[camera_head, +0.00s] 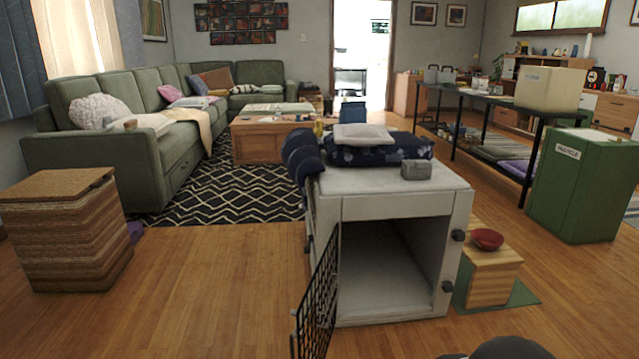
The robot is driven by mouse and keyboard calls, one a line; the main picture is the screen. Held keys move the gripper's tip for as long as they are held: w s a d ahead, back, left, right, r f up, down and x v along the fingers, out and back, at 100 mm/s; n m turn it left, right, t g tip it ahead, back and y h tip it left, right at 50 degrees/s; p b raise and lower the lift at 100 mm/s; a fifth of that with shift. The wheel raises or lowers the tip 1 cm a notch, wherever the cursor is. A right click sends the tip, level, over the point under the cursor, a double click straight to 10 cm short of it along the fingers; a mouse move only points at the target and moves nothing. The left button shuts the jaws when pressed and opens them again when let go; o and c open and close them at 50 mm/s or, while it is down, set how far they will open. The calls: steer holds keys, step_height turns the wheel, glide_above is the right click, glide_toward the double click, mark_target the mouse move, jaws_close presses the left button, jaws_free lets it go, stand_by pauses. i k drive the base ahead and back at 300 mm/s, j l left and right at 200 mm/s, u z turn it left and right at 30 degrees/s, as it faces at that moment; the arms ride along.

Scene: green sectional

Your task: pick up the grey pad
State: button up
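A pale grey, flat, soft-looking pad (362,135) lies on top of a dark blue patterned cushion (385,152). The cushion rests on the top of a light grey pet crate (390,181), toward its back. A small darker grey block-like item (416,170) sits nearer the crate's front right edge, apart from the pad. My gripper is not in view. A dark rounded shape, perhaps part of my arm, shows at the bottom edge, right of centre, well away from the pad.
The crate's wire door (317,302) stands open toward me. Dark blue rolls (301,158) hang at the crate's left. A wooden step (490,270) with a red bowl (487,238) stands at its right. A striped block (68,232) stands left; floor between is clear.

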mark_target(354, 134)
steer(key=i+j+z, duration=0.15)
steer(key=j, duration=0.25)
steer(key=i+j+z, duration=0.15)
steer(key=j, duration=0.25)
steer(key=i+j+z, duration=0.2)
steer(key=j, duration=0.2)
steer(key=i+j+z, duration=0.15)
steer(key=j, duration=0.3)
steer(key=j+z, duration=0.15)
steer(key=j, duration=0.3)
steer(key=k+u, duration=0.4)
steer(key=k+j+u, duration=0.1)
steer(key=u, duration=0.25)
steer(key=i+l+u, duration=0.1)
steer(key=l, duration=0.4)
steer(key=i+l+u, duration=0.1)
steer(key=l, duration=0.4)
steer(key=i+l+u, duration=0.1)
steer(key=l, duration=0.45)
steer(key=i+l+u, duration=0.1)
steer(key=l, duration=0.4)
